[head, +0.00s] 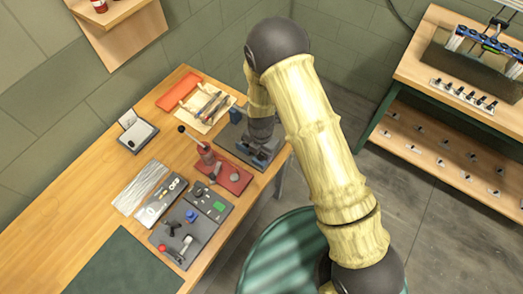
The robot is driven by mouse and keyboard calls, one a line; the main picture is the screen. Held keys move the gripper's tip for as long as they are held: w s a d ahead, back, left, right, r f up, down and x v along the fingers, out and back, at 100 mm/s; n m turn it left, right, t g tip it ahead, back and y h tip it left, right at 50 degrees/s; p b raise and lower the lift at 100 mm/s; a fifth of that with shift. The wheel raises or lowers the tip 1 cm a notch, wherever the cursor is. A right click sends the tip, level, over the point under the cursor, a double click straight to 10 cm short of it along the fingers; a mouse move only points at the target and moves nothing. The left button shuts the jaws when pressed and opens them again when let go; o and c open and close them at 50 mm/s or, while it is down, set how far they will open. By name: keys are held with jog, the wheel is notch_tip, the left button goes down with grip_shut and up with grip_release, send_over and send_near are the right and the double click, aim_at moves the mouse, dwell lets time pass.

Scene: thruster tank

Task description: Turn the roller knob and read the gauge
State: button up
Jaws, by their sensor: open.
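A red fixture (236,184) stands just in front, with an upright red part (205,155) and a round grey piece (235,177) that may be the gauge. No reading is legible.
The bench (95,215) also holds a grey control panel (190,232), a silver ribbed plate (141,188), a small white-faced device (137,132), an orange tray (178,92) and a tool board (209,106). A second bench (410,75) stands at the right. A green ribbed round tank (275,255) is below.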

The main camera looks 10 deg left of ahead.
jog(key=c, duration=1)
